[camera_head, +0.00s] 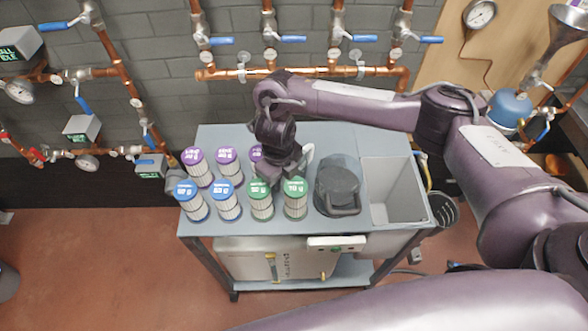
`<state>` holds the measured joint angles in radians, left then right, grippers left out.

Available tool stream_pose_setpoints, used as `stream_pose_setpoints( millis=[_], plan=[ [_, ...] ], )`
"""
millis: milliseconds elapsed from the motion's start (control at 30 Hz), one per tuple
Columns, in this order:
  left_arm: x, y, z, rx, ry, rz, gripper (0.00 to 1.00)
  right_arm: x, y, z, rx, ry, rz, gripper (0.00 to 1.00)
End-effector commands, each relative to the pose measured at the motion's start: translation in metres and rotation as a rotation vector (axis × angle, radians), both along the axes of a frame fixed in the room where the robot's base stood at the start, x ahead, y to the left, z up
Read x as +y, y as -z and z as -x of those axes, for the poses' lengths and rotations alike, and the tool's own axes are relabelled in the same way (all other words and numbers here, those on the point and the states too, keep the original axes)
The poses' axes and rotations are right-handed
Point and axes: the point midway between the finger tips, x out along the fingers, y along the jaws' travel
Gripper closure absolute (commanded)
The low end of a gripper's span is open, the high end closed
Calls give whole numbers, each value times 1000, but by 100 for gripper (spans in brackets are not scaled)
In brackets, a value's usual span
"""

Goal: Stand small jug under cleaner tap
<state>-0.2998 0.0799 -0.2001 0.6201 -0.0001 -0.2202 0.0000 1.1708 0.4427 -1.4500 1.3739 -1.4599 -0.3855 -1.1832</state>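My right gripper (275,172) reaches in from the right and points down over the back middle of the cart, behind the green-topped filters. Its fingertips are hidden, so I cannot tell if it is open or shut. A pale curved piece (308,154), like a handle, shows just right of the gripper; I cannot tell whether it belongs to a small jug. A larger dark grey jug (338,183) with a lid and handle stands upright on the cart, right of the gripper. No tap is readable as the cleaner tap. My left gripper is not in view.
Filters with purple, blue and green (294,200) tops fill the cart's left half. A grey open basin (391,190) is set into the cart's right end. A white unit (300,262) sits below the top. Copper pipes with blue-handled valves (292,38) line the wall.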

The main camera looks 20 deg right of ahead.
Motion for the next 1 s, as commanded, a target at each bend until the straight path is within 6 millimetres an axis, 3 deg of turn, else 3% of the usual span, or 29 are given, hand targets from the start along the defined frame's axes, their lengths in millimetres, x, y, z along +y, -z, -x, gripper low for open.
stream_pose_setpoints(
  millis=[100,333,567,1000],
  plan=[
    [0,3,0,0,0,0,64,0,9,0,1,1,0,70],
    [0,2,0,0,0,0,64,0,8,0,0,0,1,72],
    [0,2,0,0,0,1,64,0,8,0,0,0,0,100],
    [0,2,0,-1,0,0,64,0,8,0,0,0,0,100]
  ],
)
